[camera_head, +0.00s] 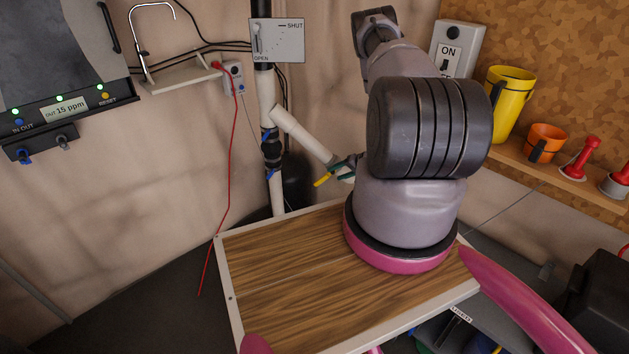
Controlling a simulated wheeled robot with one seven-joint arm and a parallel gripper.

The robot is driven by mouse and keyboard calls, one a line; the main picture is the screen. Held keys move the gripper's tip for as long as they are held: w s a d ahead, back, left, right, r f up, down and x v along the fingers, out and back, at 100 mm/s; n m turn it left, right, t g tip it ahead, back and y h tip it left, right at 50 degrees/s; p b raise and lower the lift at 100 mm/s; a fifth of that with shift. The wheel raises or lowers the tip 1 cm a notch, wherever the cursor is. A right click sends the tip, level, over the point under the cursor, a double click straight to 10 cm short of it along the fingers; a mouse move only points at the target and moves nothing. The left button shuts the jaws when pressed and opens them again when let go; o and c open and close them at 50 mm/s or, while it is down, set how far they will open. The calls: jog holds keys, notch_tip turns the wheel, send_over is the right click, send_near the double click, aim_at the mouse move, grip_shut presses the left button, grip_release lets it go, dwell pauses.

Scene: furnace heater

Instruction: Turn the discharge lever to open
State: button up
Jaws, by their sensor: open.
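A light grey plate (286,42) marked SHUT at upper right and OPEN at lower left is on the back wall. A small pale lever (257,40) stands about upright at its left side; its pivot is too small to make out. A yellow valve handle (322,180) shows lower down, by the white branch pipe. No label tells which is the discharge lever.
White pipe (277,195) with blue-handled valves runs down the wall. A red cable (234,140) hangs to its left. A wood-topped table (300,270) lies below my arm. A shelf at right holds a yellow jug (508,105) and orange cup (544,143). My arm hides part of the wall.

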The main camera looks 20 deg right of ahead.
aim_at(323, 180)
jog(key=x, duration=1.1)
jog(key=shift+s+d+f, duration=0.1)
jog(key=shift+s+f, duration=0.1)
jog(key=shift+f, duration=0.05)
grip_shut()
dwell(1.0)
